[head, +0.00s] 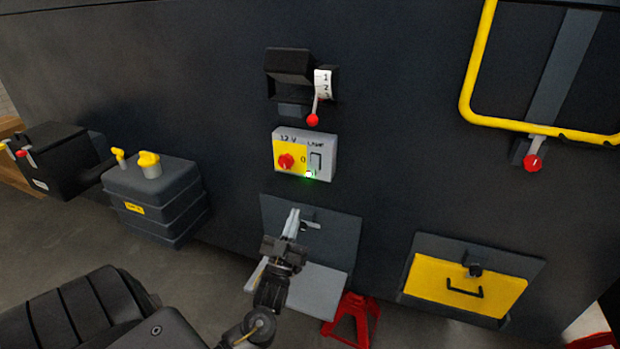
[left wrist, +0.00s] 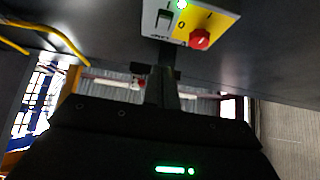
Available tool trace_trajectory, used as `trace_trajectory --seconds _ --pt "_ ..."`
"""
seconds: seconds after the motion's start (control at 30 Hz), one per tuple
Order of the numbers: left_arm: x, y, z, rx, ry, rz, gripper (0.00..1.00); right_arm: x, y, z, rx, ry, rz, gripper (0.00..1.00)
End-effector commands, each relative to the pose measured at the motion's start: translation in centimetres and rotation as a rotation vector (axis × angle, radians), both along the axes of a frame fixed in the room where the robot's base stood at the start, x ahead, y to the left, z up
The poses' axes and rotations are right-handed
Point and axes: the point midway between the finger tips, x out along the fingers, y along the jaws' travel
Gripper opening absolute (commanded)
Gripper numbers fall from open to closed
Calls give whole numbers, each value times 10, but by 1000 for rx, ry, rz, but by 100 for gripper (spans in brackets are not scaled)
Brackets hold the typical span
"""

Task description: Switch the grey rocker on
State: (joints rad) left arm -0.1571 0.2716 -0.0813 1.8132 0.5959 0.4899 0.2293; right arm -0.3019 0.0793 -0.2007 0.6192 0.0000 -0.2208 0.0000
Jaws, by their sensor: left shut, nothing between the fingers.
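The grey rocker (head: 316,160) sits on the right, grey half of a small control box (head: 328,142) on the dark chassis wall, under a "LAMP" label. A green light (head: 309,175) glows below it. A red rotary knob (head: 286,161) is on the yellow half. The left wrist view shows the box upside down, with the rocker (left wrist: 164,19) and red knob (left wrist: 199,39). My left gripper (head: 293,214) is shut and empty, its fingertips below the box and apart from it in the head view. I cannot tell which end of the rocker is pressed in.
Above the box is a lever with a red ball (head: 312,119) beside a numbered scale. Below is a grey open flap (head: 318,288). A yellow drawer panel (head: 467,286) and yellow rail (head: 466,95) are right. A dark tank (head: 155,200) stands left.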

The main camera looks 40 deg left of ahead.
Motion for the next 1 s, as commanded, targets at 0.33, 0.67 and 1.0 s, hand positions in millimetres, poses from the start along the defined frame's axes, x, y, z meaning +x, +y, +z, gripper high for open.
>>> trace_trajectory --seconds 0.33,0.67,1.0 --pt "7 2 6 1 4 0 0 2 -2 5 -2 -4 0 36" --pt "53 19 47 2 3 1 0 3 -2 30 -2 -5 0 36" --pt "100 35 58 0 7 2 0 3 -2 45 -2 -5 0 36"
